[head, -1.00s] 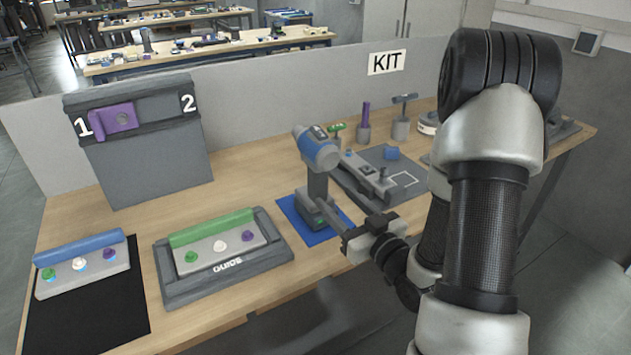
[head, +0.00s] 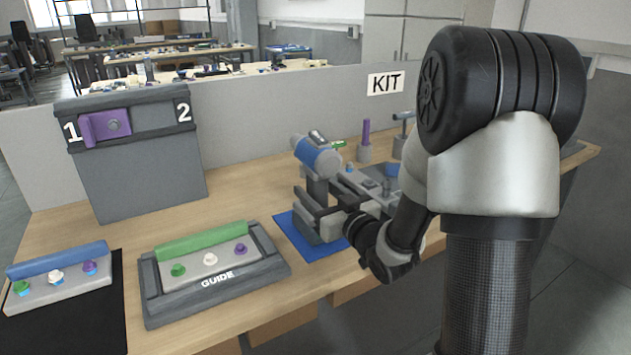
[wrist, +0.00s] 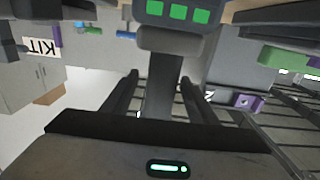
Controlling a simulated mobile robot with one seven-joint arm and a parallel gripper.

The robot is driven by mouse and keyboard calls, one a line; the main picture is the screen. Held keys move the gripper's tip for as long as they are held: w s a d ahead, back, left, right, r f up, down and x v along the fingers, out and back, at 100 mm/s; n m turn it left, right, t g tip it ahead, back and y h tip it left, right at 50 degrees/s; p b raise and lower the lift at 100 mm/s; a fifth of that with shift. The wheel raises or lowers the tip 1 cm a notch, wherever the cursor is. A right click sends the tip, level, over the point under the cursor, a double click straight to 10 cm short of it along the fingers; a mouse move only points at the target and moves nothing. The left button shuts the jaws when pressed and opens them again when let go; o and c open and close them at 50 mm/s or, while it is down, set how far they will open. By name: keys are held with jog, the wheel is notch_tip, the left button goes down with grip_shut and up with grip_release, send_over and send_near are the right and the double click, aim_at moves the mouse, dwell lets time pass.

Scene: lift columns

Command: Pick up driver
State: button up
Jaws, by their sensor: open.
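The driver (head: 318,157) has a blue and grey body on a grey handle and stands upright on a blue mat (head: 325,248). My gripper (head: 312,204) is open at the height of the handle, with its fingers on either side of it. In the wrist view, the grey handle (wrist: 161,90) stands between the two dark fingers of my gripper (wrist: 158,88), with gaps showing on both sides. A grey part with green squares (wrist: 172,14) shows at the top of that view. The lower handle is partly hidden by my fingers in the head view.
A grey GUIDE tray (head: 215,280) with a green-handled block is left of the mat. A grey stand with a purple slider (head: 105,128) is behind it. A blue-handled block (head: 60,283) lies far left. The KIT items, including a purple-topped peg (head: 366,135), are behind my arm.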

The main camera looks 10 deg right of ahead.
aim_at(307, 182)
jog(key=x, duration=0.4)
jog(key=shift+w+a+f, duration=0.2)
jog(key=shift+w+a, duration=0.05)
jog(key=shift+w, duration=0.1)
grip_shut()
jog(key=shift+r, duration=0.2)
